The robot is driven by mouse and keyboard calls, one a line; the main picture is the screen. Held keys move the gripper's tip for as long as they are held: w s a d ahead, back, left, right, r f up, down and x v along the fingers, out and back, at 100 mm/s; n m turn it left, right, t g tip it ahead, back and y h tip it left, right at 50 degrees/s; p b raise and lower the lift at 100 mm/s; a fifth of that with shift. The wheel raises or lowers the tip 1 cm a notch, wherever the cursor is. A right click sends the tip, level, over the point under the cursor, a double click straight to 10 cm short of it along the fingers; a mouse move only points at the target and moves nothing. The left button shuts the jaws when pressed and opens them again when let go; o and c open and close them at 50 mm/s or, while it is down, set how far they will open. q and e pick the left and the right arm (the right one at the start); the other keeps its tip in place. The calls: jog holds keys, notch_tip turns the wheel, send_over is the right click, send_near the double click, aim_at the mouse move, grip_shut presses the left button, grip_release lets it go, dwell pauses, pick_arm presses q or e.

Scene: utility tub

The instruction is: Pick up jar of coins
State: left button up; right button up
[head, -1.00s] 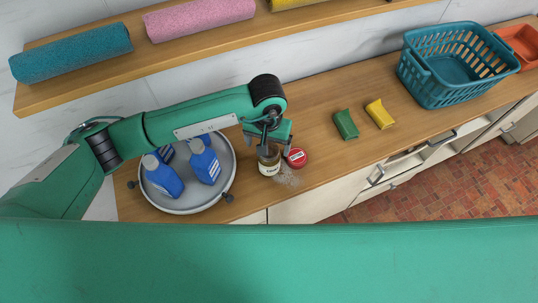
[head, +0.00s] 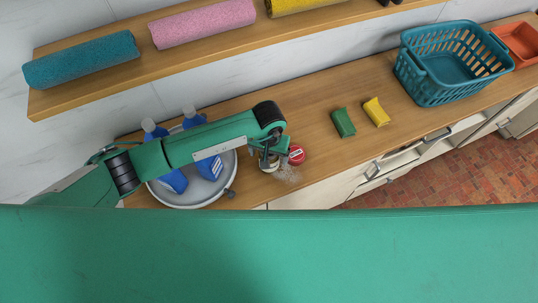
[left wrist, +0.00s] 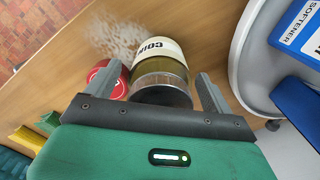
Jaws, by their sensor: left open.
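The jar of coins (left wrist: 160,50) has a cream label reading "COIN" and a wide metallic end nearest my left gripper. In the left wrist view it lies between the two grey fingers of my left gripper (left wrist: 161,84), which is open around it. I cannot tell whether either finger touches the jar. In the head view the jar (head: 266,167) is mostly hidden under my left gripper (head: 271,157), with only a bit of its label showing, on the wooden counter near its front edge. My right gripper is not in view.
Green (head: 343,122) and yellow (head: 376,111) sponges and a teal basket (head: 455,65) are farther right.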

pick_arm(q)
jog(key=shift+r, duration=0.1)
jog(key=c, duration=1.5)
jog(key=shift+w, duration=0.1)
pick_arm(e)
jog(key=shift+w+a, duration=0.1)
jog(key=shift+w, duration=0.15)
